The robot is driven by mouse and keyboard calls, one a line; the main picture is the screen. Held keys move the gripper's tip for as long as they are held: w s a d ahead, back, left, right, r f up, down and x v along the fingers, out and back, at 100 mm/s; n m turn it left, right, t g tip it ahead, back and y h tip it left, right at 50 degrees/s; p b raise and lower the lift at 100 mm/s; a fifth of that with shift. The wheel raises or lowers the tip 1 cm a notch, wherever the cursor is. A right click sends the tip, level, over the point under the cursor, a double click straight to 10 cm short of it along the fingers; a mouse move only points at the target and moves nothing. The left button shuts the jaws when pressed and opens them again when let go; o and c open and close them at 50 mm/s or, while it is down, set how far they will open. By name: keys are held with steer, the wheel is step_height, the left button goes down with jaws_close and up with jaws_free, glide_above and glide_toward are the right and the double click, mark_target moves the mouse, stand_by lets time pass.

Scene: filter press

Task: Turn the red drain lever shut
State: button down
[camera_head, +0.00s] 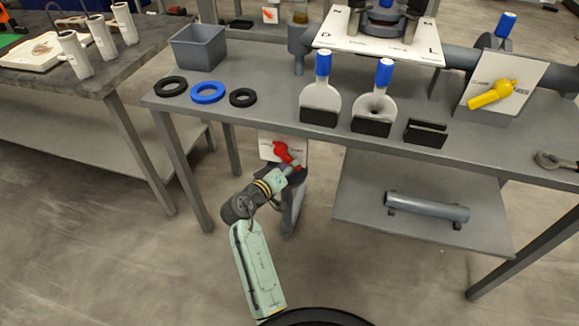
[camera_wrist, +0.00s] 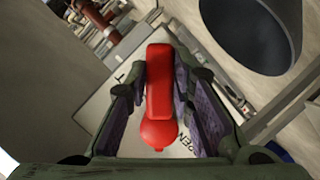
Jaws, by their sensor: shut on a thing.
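The red drain lever (camera_wrist: 159,90) lies between the two fingers of my gripper (camera_wrist: 162,100) in the wrist view, its rounded hub toward the lower middle. The fingers are shut on the lever's handle. A pale plate (camera_wrist: 130,112) lies behind the lever, with letters "PEN" partly visible beside the hub. In the head view the red lever (camera_head: 284,152) is below the table's front edge, in front of the white plate (camera_head: 267,147). My gripper (camera_head: 290,165) reaches it from below. The wrist partly hides the lever and plate there.
A grey table (camera_head: 260,110) stands above the lever; its leg (camera_head: 185,175) is at left. A dark round opening (camera_wrist: 250,32) is beside my gripper in the wrist view. A lower shelf (camera_head: 400,225) with a grey cylinder (camera_head: 427,206) is at right. Floor at left is clear.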

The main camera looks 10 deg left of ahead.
steer(key=c, duration=1.4)
jaws_free()
steer(key=v, duration=1.2)
